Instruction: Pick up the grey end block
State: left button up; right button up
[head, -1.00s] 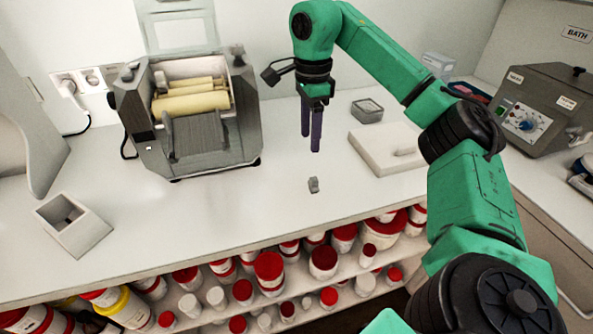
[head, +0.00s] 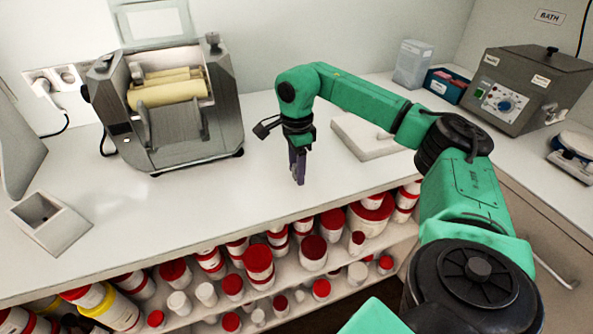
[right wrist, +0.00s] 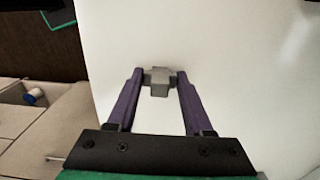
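The grey end block (right wrist: 159,82) is a small stepped grey piece on the white bench top. In the right wrist view it sits between the two purple fingertips of my right gripper (right wrist: 160,76). The fingers stand apart, one on each side, with hardly any gap; I cannot tell whether they press on it. In the head view my right gripper (head: 298,182) points down at the bench and its fingers hide the block. My left gripper is in neither view.
A steel roller mill (head: 185,150) stands left of the gripper. A white slab (head: 365,138) lies just right. A grey open-topped holder (head: 60,235) is at the far left. Lidded jars (head: 258,265) fill the shelf below. The bench around the gripper is clear.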

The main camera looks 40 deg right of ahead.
grip_shut()
jog(key=shift+r, duration=0.15)
